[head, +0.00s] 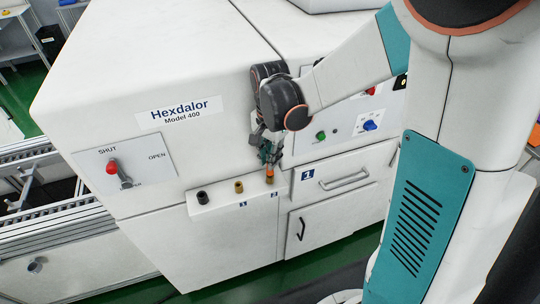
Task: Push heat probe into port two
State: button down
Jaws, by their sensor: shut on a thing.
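My gripper (270,163) points down at the right end of a white ledge on the machine front. It is shut on a small, partly hidden thing, probably the heat probe (269,173), of which an orange-brown part shows below the fingers. This part is at port two, above the label 2 (274,195). I cannot tell how deep it sits, and the port itself is mostly hidden. Port one (239,186), a brass-coloured fitting above the label 1 (243,204), is bare.
A black round fitting (202,197) stands at the ledge's left end. The white Hexdalor machine (110,70) has a red-knobbed lever (113,168) at left. A control panel (340,130) and a drawer with a handle (344,178) are close to the right of my gripper.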

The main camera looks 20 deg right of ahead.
jog(key=shift+f+b, duration=0.4)
jog(key=shift+f, duration=0.15)
jog(key=c, duration=1.5)
grip_release()
jog(key=shift+r, duration=0.1)
notch_tip(320, 180, up, 12)
jog(key=shift+s, duration=0.1)
